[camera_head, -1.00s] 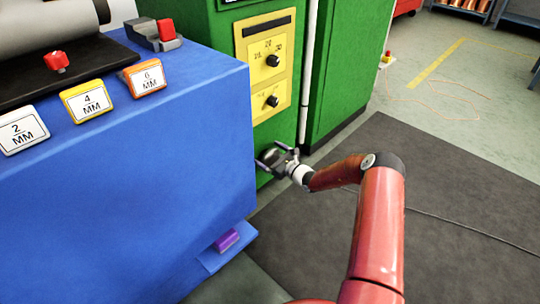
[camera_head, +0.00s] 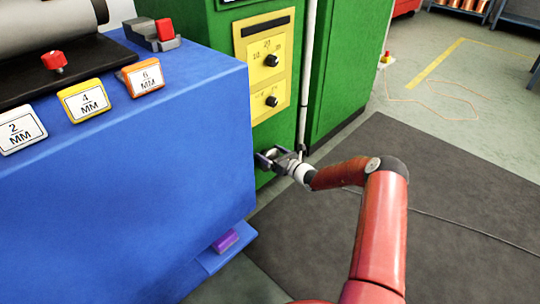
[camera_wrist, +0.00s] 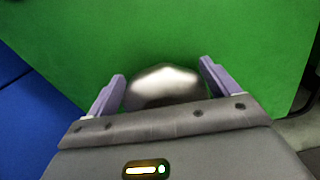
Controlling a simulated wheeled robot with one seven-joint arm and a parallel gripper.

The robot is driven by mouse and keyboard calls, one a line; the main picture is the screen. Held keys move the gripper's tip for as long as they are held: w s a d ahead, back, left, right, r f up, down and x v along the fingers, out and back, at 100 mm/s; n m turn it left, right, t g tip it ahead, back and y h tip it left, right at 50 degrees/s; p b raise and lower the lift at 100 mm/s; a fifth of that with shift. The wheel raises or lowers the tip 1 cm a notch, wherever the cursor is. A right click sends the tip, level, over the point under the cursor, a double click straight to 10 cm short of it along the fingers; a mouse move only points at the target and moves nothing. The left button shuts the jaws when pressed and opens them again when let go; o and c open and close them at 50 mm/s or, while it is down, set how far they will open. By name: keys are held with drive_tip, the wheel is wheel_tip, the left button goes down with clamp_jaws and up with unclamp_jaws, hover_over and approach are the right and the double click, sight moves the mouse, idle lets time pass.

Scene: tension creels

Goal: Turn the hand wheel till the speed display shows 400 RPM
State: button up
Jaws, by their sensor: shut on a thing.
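The hand wheel (camera_wrist: 165,85) is a shiny silver rounded knob on the lower front of the green cabinet (camera_head: 225,40). In the head view the hand wheel (camera_head: 272,153) is small and partly covered by my gripper (camera_head: 267,157). In the wrist view my gripper (camera_wrist: 162,72) has one purple-grey finger on each side of the wheel and is shut on it. The wheel's lower part is hidden behind the gripper body. No speed reading shows; only the bottom edge of a dark panel (camera_head: 232,1) is in the head view, at the top.
A blue machine body (camera_head: 130,175) stands close left of my gripper, with 2, 4 and 6 MM signs on top. A yellow panel (camera_head: 263,75) with two black knobs is above the wheel. A white vertical pipe (camera_head: 308,75) is right of it.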

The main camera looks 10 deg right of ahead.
drive_tip(key=m, duration=0.2)
drive_tip(key=d+m, duration=0.1)
drive_tip(key=m, duration=0.1)
drive_tip(key=w+f+m, duration=0.1)
drive_tip(key=m, duration=0.1)
drive_tip(key=shift+d+m+b, duration=0.2)
drive_tip(key=shift+m+b, duration=0.1)
drive_tip(key=shift+b, duration=0.1)
drive_tip(key=shift+w+d+f+m+b, duration=0.15)
drive_tip(key=shift+f+m+b, duration=0.1)
drive_tip(key=shift+m, duration=1)
drive_tip(key=shift+w+d+f+m+b, duration=0.15)
drive_tip(key=shift+f+m, duration=0.1)
drive_tip(key=shift+m, duration=1)
drive_tip(key=shift+s, duration=0.1)
drive_tip(key=o, duration=0.8)
drive_tip(key=p+v, duration=0.1)
drive_tip(key=v, duration=0.6)
drive_tip(key=shift+s+d, duration=0.25)
drive_tip(key=shift+s, duration=0.05)
